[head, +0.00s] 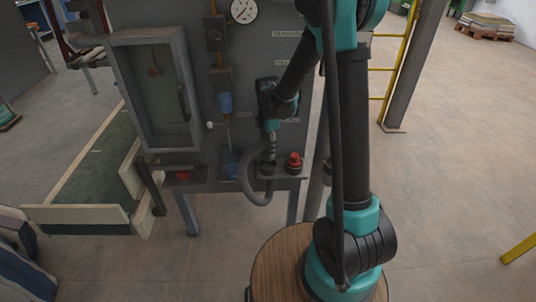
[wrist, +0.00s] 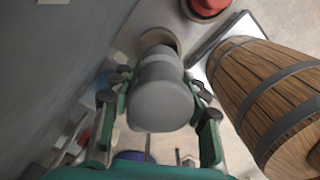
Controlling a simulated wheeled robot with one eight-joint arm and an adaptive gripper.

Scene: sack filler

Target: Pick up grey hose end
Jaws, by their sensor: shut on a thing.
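The grey hose end (wrist: 162,95) is a thick, blunt grey cylinder in the middle of the wrist view. My gripper (wrist: 160,82) has one finger on each side of it and is shut on it. Its far end meets a round ring-edged opening (wrist: 158,40) in a grey ledge; I cannot tell whether it sits inside. In the head view my gripper (head: 270,137) points down over the ledge, at the front of the grey machine panel. The grey hose (head: 247,182) bends down in a loop below the ledge. The hose end itself is mostly hidden there.
A red knob (head: 294,160) stands on the ledge close to the right of my gripper. A green-bedded conveyor (head: 85,170) lies further left.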

